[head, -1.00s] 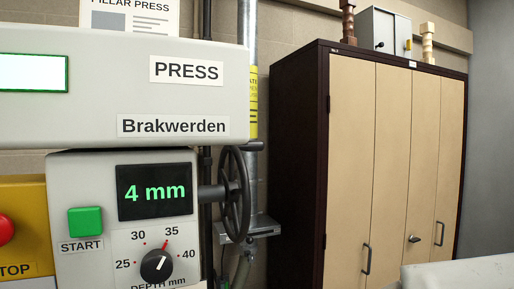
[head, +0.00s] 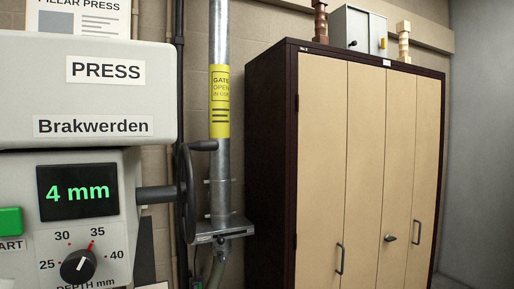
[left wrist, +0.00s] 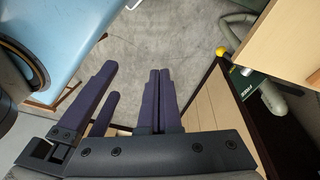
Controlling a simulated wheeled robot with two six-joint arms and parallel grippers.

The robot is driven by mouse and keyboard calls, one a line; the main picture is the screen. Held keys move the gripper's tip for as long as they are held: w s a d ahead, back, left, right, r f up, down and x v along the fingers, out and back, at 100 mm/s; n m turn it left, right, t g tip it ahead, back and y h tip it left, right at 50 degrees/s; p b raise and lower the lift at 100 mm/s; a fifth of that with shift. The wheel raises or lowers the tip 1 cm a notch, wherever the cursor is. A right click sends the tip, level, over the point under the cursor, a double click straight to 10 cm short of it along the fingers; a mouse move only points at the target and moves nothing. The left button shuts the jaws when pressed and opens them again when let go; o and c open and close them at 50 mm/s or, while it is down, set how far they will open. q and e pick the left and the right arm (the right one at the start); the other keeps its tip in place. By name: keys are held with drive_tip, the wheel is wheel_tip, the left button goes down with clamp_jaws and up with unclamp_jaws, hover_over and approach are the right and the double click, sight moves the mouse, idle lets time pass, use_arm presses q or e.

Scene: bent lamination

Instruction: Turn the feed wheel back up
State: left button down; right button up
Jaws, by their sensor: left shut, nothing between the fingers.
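The feed wheel (head: 185,193) is a dark handwheel, seen almost edge-on in the head view. It sits on a shaft at the right side of the press, and its handle (head: 203,145) sticks out to the right near the top. The press display (head: 76,191) reads 4 mm in green. The depth dial (head: 78,266) has its pointer near 35. My left gripper (left wrist: 158,75) shows only in the left wrist view, shut and empty above a grey floor. The wheel is not recognisable there. My right gripper is in neither view.
A metal pillar (head: 220,170) with a yellow gate label stands just right of the wheel. A tall wooden cabinet (head: 365,170) stands further right. In the left wrist view, a blue surface (left wrist: 75,40) lies at upper left and wood panels at right; grey floor (left wrist: 185,40) is clear between.

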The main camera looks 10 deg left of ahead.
use_arm(q)
drive_tip(key=w+d+r+t+h, duration=0.2)
drive_tip(key=w+d+r+t, duration=0.3)
drive_tip(key=w, duration=0.3)
drive_tip(key=w+d+r+t+h, duration=0.2)
drive_tip(key=w+d+r+h, duration=0.1)
drive_tip(key=w+d+r, duration=0.3)
drive_tip(key=w+a+r+n+t, duration=0.25)
drive_tip(key=w+r+t, duration=0.55)
drive_tip(key=r, duration=0.4)
drive_tip(key=w+a+r+n+t+y, duration=0.3)
drive_tip(key=w+a+r+t+y, duration=0.25)
drive_tip(key=r, duration=0.45)
drive_tip(key=n+g+y, duration=0.3)
drive_tip(key=n+y, duration=0.5)
drive_tip(key=y, duration=0.6)
approach(218, 147)
drive_tip(key=s+d+r, duration=0.2)
drive_tip(key=s+d, duration=0.1)
drive_tip(key=s, duration=0.3)
drive_tip(key=shift+w+a+f+p+x, duration=0.15)
drive_tip(key=shift+f+p+x, duration=0.3)
drive_tip(key=shift+p+x, duration=1.1)
drive_tip(key=shift+w+a+f+p+x, duration=0.1)
drive_tip(key=shift+f+p+x, duration=0.3)
drive_tip(key=shift+x, duration=2.25)
drive_tip(key=shift+w+a+f+p+x, duration=0.15)
drive_tip(key=shift+f+p+x, duration=0.3)
drive_tip(key=shift+p+x, duration=1.1)
